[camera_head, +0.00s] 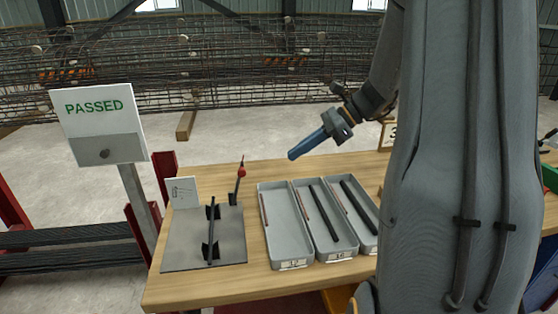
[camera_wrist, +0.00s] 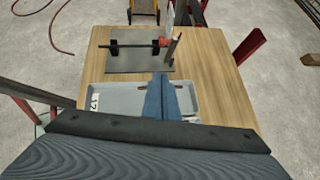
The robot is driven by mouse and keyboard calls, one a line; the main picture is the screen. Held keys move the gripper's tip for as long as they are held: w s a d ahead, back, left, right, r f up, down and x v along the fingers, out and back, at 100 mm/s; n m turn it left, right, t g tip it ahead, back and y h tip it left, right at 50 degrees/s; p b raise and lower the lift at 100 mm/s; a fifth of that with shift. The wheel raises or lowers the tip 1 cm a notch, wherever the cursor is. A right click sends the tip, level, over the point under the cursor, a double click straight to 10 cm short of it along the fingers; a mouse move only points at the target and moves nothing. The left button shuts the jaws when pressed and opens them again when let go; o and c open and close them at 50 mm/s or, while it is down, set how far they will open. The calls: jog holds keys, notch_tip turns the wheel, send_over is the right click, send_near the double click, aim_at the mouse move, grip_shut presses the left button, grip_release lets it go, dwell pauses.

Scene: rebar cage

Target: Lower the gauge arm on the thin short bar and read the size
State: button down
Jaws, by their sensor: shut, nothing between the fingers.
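The gauge stands on a dark plate (camera_head: 190,257) at the left of the wooden table. A dark bar (camera_head: 212,232) lies across its two black rests; the bar also shows in the wrist view (camera_wrist: 138,46). The gauge arm (camera_head: 237,188) stands raised at the plate's far right corner, with a red knob (camera_head: 241,173) on it. In the wrist view the red knob (camera_wrist: 164,41) is beside the bar's right end. My gripper (camera_head: 294,154) has blue fingers, shut and empty, in the air above the trays, right of the gauge and apart from it. Its fingers also show in the wrist view (camera_wrist: 160,80).
Grey trays (camera_head: 277,264) with bars stand right of the gauge. A small white card (camera_head: 183,192) stands at the plate's back. A rebar cage (camera_head: 180,65) lies behind. Bare table lies between gauge and trays.

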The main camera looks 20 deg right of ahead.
jog(key=a+r+p+x, duration=0.1)
jog(key=r+p+x, duration=0.1)
jog(key=x, duration=1)
jog(key=shift+w+a+p, duration=0.25)
jog(key=shift+w+p, duration=0.05)
jog(key=shift+p, duration=0.3)
jog(key=shift+r, duration=0.15)
